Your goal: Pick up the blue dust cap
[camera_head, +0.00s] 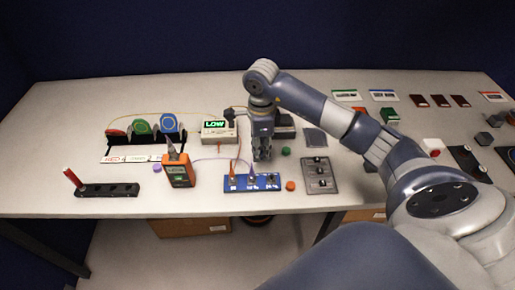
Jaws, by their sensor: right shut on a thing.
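My right gripper (262,157) points down over the white table, just behind the blue port strip (251,182). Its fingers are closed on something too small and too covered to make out. I cannot pick out a blue dust cap anywhere on the table. Other small caps lie loose: a green one (286,151) to the right of the gripper, an orange one (290,186) at the right end of the strip, and a purple one (157,168) to the left. My left gripper is not in view.
An orange handheld meter (178,171) stands left of the strip, and a box reading LOW (219,130) stands behind. A rack with colored reels (145,130) is at the back left. A grey plate (320,175) lies right of the strip. Cables run near the gripper.

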